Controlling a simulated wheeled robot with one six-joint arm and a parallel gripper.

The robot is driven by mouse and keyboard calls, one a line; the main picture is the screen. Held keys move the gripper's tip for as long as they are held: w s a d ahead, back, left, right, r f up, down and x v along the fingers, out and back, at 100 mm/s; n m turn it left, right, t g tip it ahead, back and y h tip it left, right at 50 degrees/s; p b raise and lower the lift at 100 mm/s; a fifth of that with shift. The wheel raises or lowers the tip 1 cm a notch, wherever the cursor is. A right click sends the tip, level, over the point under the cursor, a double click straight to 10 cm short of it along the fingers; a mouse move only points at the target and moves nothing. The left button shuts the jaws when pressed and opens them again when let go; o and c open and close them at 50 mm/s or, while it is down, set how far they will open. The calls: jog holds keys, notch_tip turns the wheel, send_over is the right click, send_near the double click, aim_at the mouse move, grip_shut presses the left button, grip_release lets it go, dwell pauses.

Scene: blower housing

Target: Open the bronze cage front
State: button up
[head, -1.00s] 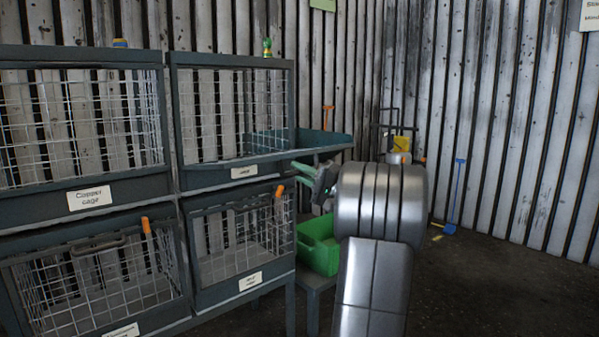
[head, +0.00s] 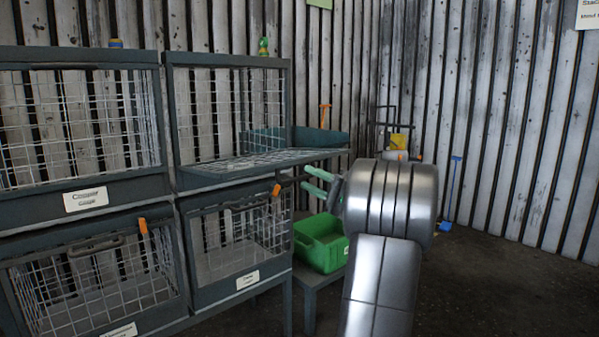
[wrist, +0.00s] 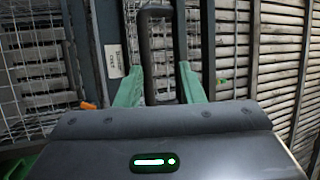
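In the head view, the upper right cage has its mesh front (head: 262,160) folded down to about level, sticking out towards me. Its label is not visible there. In the wrist view, a label (wrist: 115,61) shows on a dark frame, too small to read surely. My gripper (head: 307,181), with two green fingers standing apart, is just below the outer part of the lowered front. In the wrist view, my gripper (wrist: 162,68) is open, its fingers near a dark looped handle (wrist: 145,45). I cannot tell whether they touch it.
The copper cage (head: 82,187) is upper left. The lower left cage (head: 90,275) and lower right cage (head: 240,240) have orange latches and closed fronts. A green bin (head: 320,243) stands on a low stand beside the rack. Open floor lies to the right.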

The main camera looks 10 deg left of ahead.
jog(key=p+v, duration=0.1)
jog(key=v, duration=0.8)
